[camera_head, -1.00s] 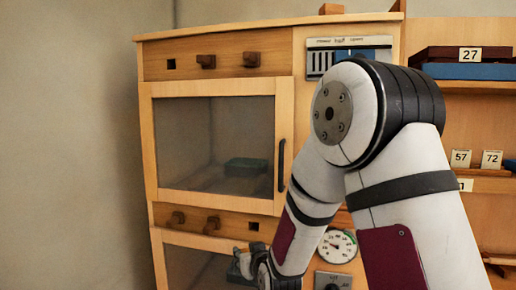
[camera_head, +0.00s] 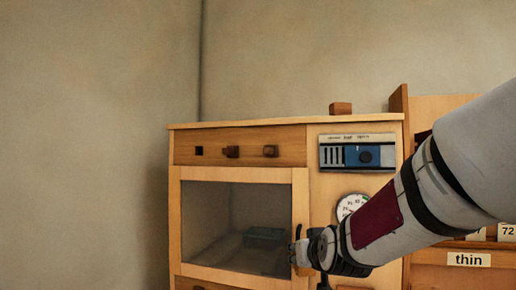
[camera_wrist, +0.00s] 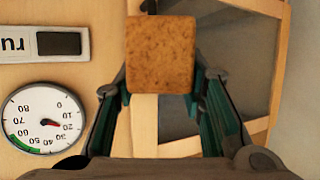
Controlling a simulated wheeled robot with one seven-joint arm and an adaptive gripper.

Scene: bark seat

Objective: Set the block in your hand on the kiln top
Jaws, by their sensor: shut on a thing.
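The kiln (camera_head: 318,185) is a pale wooden cabinet with a dark glass door, knobs and a dial. Its flat top (camera_head: 265,122) shows as a thin edge in the head view. My gripper (camera_head: 303,250) is in front of the door's lower right side, well below the top. In the wrist view my gripper (camera_wrist: 160,88) is shut on a brown, speckled, cork-like block (camera_wrist: 161,48), with a dark green finger on each side. In the head view the held block is mostly hidden or too small to make out clearly.
A small brown block (camera_head: 340,108) stands on the kiln top toward the right; the rest of the top's edge looks clear. A wooden shelf unit with a "thin" label (camera_head: 468,259) adjoins on the right, partly behind my arm. Bare wall (camera_head: 90,120) lies left and behind.

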